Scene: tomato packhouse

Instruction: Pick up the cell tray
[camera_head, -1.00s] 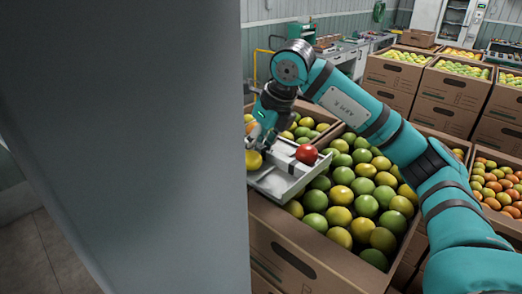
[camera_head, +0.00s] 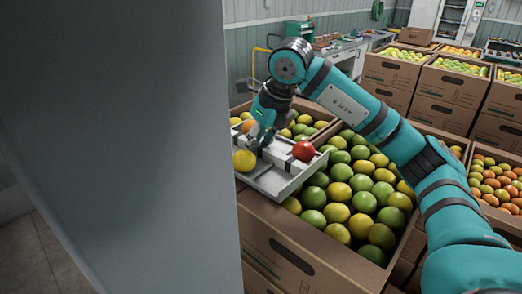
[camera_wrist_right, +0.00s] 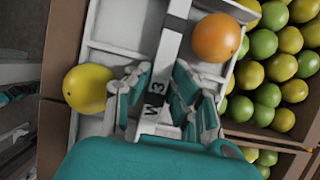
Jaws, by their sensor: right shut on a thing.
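The cell tray (camera_head: 283,191) is a light grey tray with low walls and divided cells. It is at the near left corner of the boxes of green and yellow tomatoes. It holds a red tomato (camera_head: 303,151), a yellow tomato (camera_head: 244,161) and an orange tomato (camera_wrist_right: 217,38). My right gripper (camera_head: 262,142) points down over the middle of the tray. In the right wrist view its fingers (camera_wrist_right: 162,86) are closed around the tray's central bar, marked "W 3" (camera_wrist_right: 154,100). Whether the tray touches what is beneath it is hidden. My left gripper is not in view.
An open cardboard box (camera_head: 292,257) full of green and yellow tomatoes stands beside and under the tray's edge. More stacked boxes (camera_head: 442,98) stand behind at the right. A large grey surface (camera_head: 120,150) blocks the left of the head view.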

